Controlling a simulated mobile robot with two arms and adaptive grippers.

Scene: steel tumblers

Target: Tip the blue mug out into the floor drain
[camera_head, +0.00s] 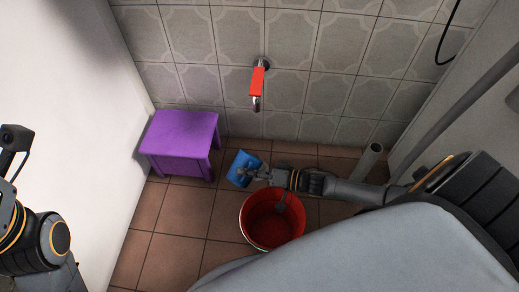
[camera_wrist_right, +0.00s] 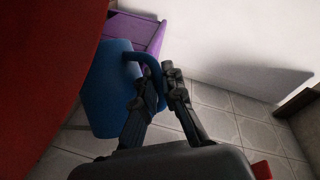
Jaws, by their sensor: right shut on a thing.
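The blue mug (camera_head: 241,168) is held above the tiled floor, between the purple stool and the red bucket. My right gripper (camera_head: 258,174) is shut on its handle, which shows in the right wrist view, where the mug (camera_wrist_right: 106,92) is left of the fingers (camera_wrist_right: 165,90). The mug looks tilted in the head view; its contents cannot be made out. My left arm (camera_head: 38,238) is at the left edge, far from the mug, and its jaw opening is unclear. I cannot make out a floor drain in either view.
The red bucket (camera_head: 246,222) stands close to my right gripper, below the forearm. The purple stool (camera_head: 180,128) is left of the mug. A red-handled tap (camera_head: 257,82) juts from the tiled wall. A grey pipe (camera_head: 370,160) stands at right. Floor at front left is clear.

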